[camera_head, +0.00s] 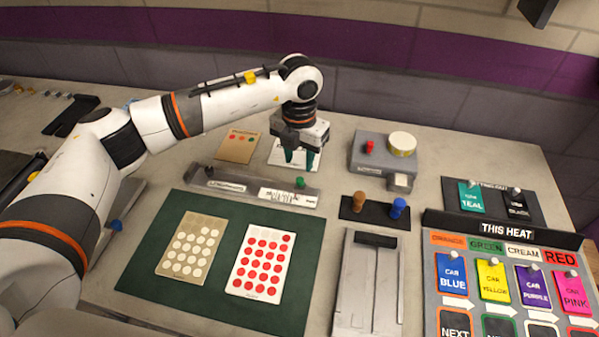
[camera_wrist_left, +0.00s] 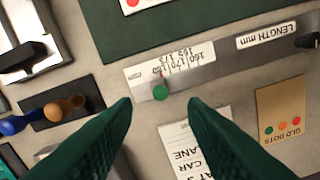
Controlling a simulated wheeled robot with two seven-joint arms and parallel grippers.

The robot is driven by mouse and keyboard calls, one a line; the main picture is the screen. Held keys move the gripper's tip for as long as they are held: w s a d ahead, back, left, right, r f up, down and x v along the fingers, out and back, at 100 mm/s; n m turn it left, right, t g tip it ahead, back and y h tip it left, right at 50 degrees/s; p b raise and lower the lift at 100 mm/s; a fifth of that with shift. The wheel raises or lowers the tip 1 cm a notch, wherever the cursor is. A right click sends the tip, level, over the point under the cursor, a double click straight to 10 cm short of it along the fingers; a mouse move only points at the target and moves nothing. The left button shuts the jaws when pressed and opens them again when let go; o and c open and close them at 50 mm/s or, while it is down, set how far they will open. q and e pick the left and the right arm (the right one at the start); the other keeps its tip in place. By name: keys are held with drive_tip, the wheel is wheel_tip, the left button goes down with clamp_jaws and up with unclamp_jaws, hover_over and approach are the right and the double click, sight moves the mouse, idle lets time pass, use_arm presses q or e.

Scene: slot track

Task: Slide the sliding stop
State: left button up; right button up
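A grey length gauge (camera_head: 235,187) with white scale labels lies behind the green mat. It carries a green knob (camera_head: 300,182) near its right end, which looks like the sliding stop, and a black knob (camera_head: 209,171) at its left end. In the left wrist view the green knob (camera_wrist_left: 160,92) sits beside the numbered scale (camera_wrist_left: 172,66). My left gripper (camera_head: 303,164) is just behind the green knob, above the bench. Its dark green fingers (camera_wrist_left: 160,108) are apart with nothing between them, and the knob shows just beyond the gap between the tips. My right gripper is not in view.
A green mat (camera_head: 140,283) with two dotted cards lies in front of the gauge. A black plate (camera_head: 373,222) with brown and blue pegs stands to the right, before a grey box (camera_head: 372,150). White and tan cards lie behind the gauge. A tag board (camera_head: 435,216) fills the right.

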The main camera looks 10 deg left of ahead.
sight(298, 180)
use_arm(q)
wheel_tip(298, 180, down, 7)
drive_tip(key=shift+w+f+p, duration=0.1)
drive_tip(key=shift+p, duration=0.65)
clamp_jaws()
drive_tip(key=shift+a, duration=0.15)
